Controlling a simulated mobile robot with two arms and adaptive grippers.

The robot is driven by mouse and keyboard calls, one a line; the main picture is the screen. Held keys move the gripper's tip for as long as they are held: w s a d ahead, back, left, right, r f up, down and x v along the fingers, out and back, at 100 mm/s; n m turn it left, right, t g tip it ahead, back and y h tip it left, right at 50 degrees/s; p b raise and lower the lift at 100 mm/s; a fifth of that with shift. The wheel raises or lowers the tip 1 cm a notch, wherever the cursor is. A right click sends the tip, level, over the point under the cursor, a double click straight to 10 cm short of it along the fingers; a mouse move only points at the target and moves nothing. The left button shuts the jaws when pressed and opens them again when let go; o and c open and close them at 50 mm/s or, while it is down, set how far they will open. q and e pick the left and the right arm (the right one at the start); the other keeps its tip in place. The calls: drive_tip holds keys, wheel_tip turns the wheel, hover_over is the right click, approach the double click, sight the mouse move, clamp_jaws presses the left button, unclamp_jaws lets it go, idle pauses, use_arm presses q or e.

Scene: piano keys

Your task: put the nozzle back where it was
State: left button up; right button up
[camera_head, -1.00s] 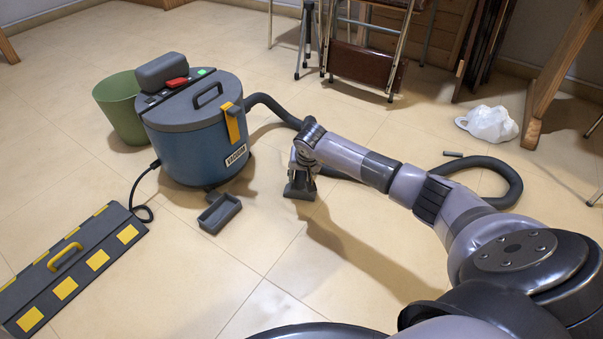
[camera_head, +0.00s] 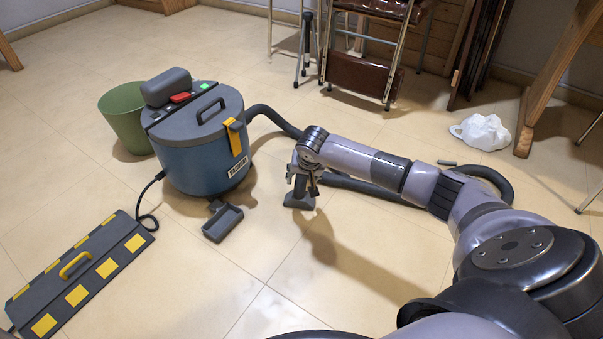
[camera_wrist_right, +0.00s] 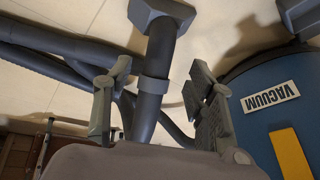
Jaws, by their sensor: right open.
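The dark grey nozzle (camera_head: 299,202) rests on the tiled floor to the right of the blue vacuum (camera_head: 203,160), joined to a tube. My right gripper (camera_head: 301,180) is just above its head. In the right wrist view, the nozzle head (camera_wrist_right: 162,12) is at the top, and its tube (camera_wrist_right: 152,85) runs down between my open fingers (camera_wrist_right: 158,70), with gaps showing on both sides. A small grey tray-like piece (camera_head: 222,223) lies on the floor in front of the vacuum. My left gripper is not in view.
The hose (camera_head: 270,116) runs from the vacuum behind my right arm. A green bin (camera_head: 122,115), a black and yellow case (camera_head: 100,245) and a white bag (camera_head: 484,132) are on the floor. The front middle floor is clear.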

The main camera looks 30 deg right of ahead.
drive_tip(key=p+v, duration=0.3)
drive_tip(key=v, duration=0.2)
drive_tip(key=shift+s+a+r, duration=0.1)
drive_tip(key=shift+s+r, duration=0.1)
drive_tip(key=shift+r, duration=0.05)
